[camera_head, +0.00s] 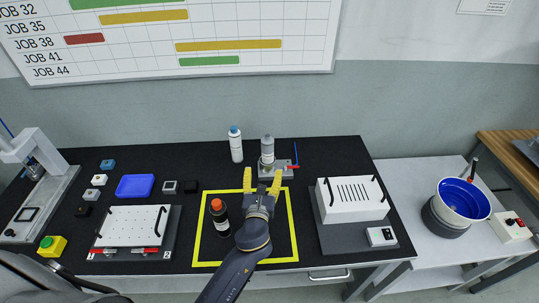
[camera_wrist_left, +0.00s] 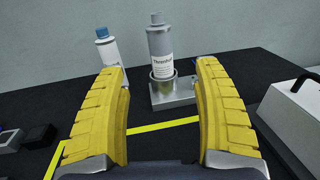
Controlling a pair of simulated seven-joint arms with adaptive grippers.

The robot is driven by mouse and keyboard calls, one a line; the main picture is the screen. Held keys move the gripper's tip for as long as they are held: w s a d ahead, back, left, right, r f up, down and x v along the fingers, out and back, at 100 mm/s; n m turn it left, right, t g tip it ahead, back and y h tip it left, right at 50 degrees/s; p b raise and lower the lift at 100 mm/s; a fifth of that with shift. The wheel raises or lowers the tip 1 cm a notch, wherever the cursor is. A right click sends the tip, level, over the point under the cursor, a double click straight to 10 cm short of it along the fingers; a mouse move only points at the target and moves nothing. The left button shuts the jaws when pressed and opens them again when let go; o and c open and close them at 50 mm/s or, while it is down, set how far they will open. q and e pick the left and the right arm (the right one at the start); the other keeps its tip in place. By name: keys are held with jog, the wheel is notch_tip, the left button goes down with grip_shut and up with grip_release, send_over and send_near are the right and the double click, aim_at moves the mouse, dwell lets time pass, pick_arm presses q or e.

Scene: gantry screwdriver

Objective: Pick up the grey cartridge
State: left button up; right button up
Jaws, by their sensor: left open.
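The grey cartridge (camera_head: 267,148) stands upright in a metal holder (camera_head: 279,168) near the back of the black table. In the left wrist view the labelled grey cartridge (camera_wrist_left: 161,45) sits in the round cup of the holder (camera_wrist_left: 172,92), ahead of and between the fingers. My left gripper (camera_head: 263,179) has its yellow fingers spread and empty, just in front of the holder. In the wrist view its fingers (camera_wrist_left: 160,100) are wide apart, not touching the cartridge. My right gripper is not in view.
A white bottle with a blue cap (camera_head: 235,144) stands left of the cartridge. A dark bottle with an orange cap (camera_head: 219,217) stands inside the yellow square (camera_head: 205,262), left of my arm. A white slotted box (camera_head: 351,199) is at right. A red-handled lever (camera_head: 293,165) is beside the holder.

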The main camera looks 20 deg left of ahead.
aim_at(267, 151)
pick_arm(q)
jog(key=w+a, duration=0.1)
jog(key=w, duration=0.8)
jog(key=w+a, duration=0.1)
jog(key=w, duration=0.4)
jog(key=shift+a+f, duration=0.15)
jog(key=shift+a, duration=0.15)
jog(key=shift+c, duration=0.2)
jog(key=c, duration=1.3)
